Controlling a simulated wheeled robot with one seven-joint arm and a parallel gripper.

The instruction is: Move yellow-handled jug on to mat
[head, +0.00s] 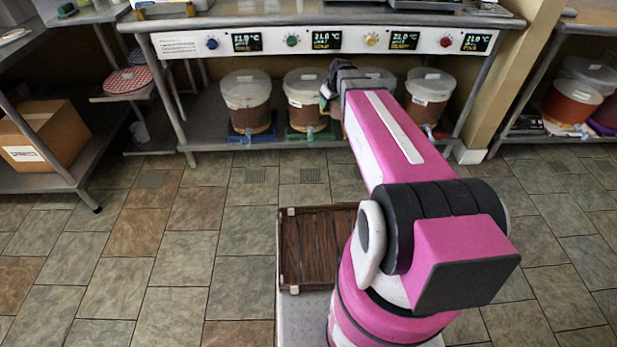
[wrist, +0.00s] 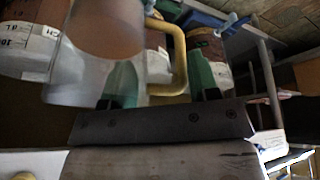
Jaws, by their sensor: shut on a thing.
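The jug is clear, with brownish contents and a yellow handle (wrist: 180,62); its body (wrist: 78,85) fills the upper left of the wrist view. My gripper (wrist: 162,78) is shut on the jug, with a green finger on either side of the handle's lower end. In the head view my gripper (head: 328,92) is at the shelf in front of the buckets, mostly hidden by my arm, and I cannot make out the jug there. A blue mat (head: 240,138) and a green mat (head: 296,135) lie under two buckets; I cannot tell which mat is meant.
Lidded buckets (head: 246,92) stand in a row on the low shelf, under a panel (head: 270,42) with coloured knobs and displays. A slatted wooden tray (head: 292,250) is beside my arm base. A cardboard box (head: 40,140) sits on the left shelf. The tiled floor is clear.

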